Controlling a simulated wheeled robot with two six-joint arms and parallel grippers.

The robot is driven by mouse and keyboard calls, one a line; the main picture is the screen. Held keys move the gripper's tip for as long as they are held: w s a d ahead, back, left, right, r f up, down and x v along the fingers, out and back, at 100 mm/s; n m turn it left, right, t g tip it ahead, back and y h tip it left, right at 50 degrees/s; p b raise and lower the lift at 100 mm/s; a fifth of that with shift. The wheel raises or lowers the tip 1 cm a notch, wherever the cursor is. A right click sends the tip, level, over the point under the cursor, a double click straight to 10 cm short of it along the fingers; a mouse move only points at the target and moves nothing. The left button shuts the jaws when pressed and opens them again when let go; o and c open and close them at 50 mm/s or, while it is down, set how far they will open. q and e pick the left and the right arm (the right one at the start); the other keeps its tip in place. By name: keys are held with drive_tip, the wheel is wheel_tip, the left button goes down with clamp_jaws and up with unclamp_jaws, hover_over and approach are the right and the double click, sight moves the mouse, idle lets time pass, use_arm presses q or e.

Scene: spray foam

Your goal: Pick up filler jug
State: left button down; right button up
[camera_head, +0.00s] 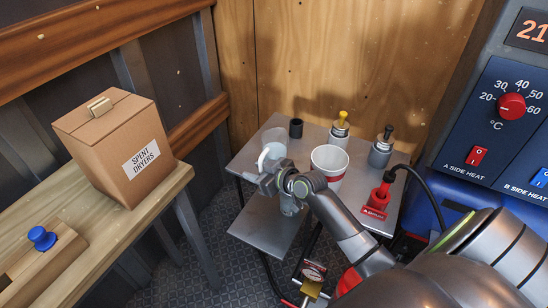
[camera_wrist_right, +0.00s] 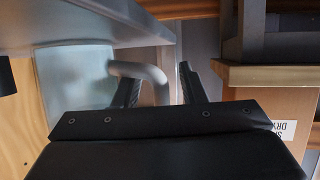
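The filler jug (camera_head: 274,142) is translucent with a pale curved handle, and stands on the grey metal table at its left side. In the right wrist view its cloudy body (camera_wrist_right: 75,75) fills the left, with the handle (camera_wrist_right: 152,73) curving out to the right. My right gripper (camera_head: 265,178) is at the handle in the head view. In the wrist view its two dark fingers (camera_wrist_right: 160,88) are apart, with the handle between them and gaps visible at the sides. My left gripper is in no view.
On the metal table (camera_head: 262,228) are a red-and-white cup (camera_head: 329,164) close beside my right wrist, a small black cup (camera_head: 296,128), yellow-topped (camera_head: 340,130) and black-topped (camera_head: 382,147) fittings, and a red connector (camera_head: 379,198). A cardboard box (camera_head: 120,145) stands on the wooden bench at left.

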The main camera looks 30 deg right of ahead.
clamp_jaws()
drive_tip(key=shift+r, duration=0.15)
idle(0.4)
